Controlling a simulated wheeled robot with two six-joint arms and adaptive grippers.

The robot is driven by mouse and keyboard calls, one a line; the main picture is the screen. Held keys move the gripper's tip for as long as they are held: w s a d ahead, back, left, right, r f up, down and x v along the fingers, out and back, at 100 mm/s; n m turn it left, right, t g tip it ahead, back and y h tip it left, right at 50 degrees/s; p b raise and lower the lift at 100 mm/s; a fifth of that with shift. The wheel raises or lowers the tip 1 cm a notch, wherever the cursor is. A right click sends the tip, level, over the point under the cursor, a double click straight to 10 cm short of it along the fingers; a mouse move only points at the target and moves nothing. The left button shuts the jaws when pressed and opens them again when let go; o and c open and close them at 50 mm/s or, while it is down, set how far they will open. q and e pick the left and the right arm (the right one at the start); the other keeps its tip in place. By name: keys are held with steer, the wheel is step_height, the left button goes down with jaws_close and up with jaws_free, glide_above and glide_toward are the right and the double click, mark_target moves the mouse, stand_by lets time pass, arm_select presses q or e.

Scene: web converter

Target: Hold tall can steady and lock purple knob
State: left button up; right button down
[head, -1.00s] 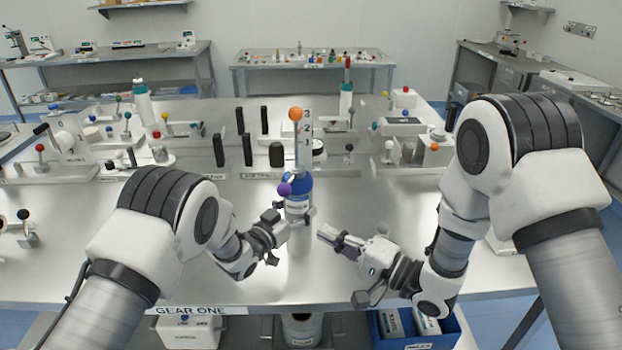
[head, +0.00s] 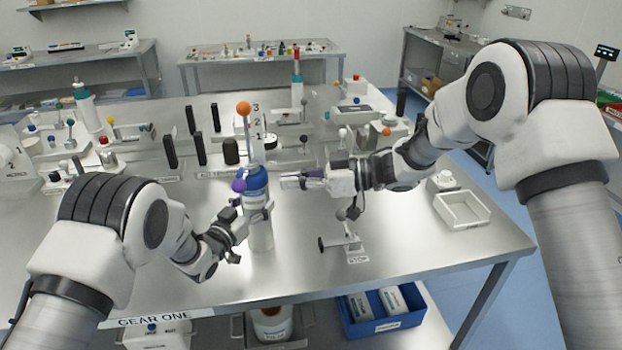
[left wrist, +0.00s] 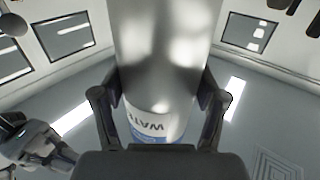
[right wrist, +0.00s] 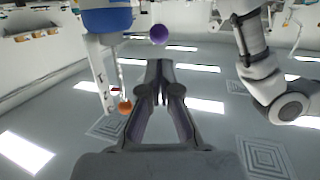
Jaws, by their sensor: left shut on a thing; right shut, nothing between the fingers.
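The tall can (head: 260,232) is white with a blue upper part and stands upright near the table's front. My left gripper (head: 252,214) is shut around its body; its fingers flank the can (left wrist: 163,60) in the left wrist view. The purple knob (head: 239,185) shows at the left of the can's blue top and, in the right wrist view (right wrist: 159,34), just beyond my right fingertips. My right gripper (head: 284,182) is shut and empty, right of the can's top, pointing left. It appears apart from the knob. What the knob is mounted on is hidden.
An orange ball (head: 243,108) tops a tall post behind the can. Dark upright blocks (head: 200,148) stand behind left. A small stand (head: 344,245) and a white tray (head: 462,208) are at right.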

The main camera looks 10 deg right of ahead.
mark_target(243, 186)
arm_select(q)
steer(key=shift+s+f, duration=0.15)
steer(key=shift+f, duration=0.35)
arm_select(e)
steer(key=x, duration=0.7)
steer(key=shift+a, duration=0.2)
steer(key=shift+f, duration=0.1)
steer(key=shift+a, duration=0.95)
steer(key=s+a+v, duration=0.1)
steer(key=s+v, duration=0.1)
steer(key=v, duration=1.2)
steer(key=shift+s, duration=0.4)
arm_select(q)
steer(key=shift+r, duration=0.4)
arm_select(e)
steer(key=shift+w, duration=0.15)
